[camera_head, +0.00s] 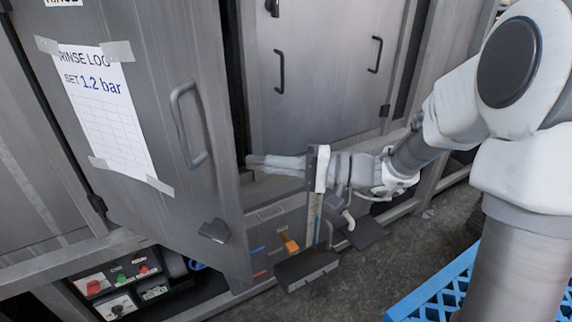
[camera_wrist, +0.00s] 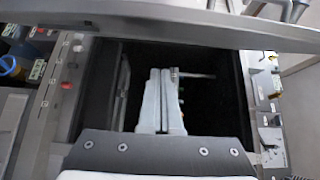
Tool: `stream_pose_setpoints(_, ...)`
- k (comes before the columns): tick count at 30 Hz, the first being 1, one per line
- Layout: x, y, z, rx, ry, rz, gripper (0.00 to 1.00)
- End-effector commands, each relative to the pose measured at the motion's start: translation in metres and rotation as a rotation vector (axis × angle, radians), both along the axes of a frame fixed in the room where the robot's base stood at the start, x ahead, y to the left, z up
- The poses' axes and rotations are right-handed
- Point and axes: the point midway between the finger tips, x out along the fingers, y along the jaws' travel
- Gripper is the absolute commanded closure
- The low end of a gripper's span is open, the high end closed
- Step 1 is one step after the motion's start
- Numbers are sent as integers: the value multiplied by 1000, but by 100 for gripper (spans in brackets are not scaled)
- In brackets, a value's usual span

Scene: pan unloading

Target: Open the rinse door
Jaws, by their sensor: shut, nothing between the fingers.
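The rinse door (camera_head: 150,190) is a grey metal door at the left of the head view, with a taped sheet (camera_head: 104,110) reading "RINSE LOG SET 1.2 bar". Its loop handle (camera_head: 188,125) is near the right edge, and a dark latch piece (camera_head: 214,230) is below. The door looks ajar, its lower corner standing out over the panel below. My gripper (camera_head: 252,161) is shut and empty, its tips beside the door's right edge; whether they touch it I cannot tell. In the wrist view my gripper (camera_wrist: 160,76) points into a dark opening.
Another grey door (camera_head: 325,70) with handles stands behind. A low control panel (camera_head: 118,285) with red and green buttons is under the rinse door. A small dark step (camera_head: 306,270) juts out below my arm. A blue crate (camera_head: 435,290) sits at the lower right, with grey floor between.

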Motion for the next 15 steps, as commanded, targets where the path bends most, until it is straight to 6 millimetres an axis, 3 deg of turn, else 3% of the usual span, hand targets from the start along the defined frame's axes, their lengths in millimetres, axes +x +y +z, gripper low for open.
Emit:
stream_pose_setpoints(4, 3, 32, 0, 0, 0, 4, 100)
stream_pose_setpoints(9, -22, 37, 0, -1, 0, 0, 100)
stream_pose_setpoints(15, -33, 41, 0, -2, 1, 0, 100)
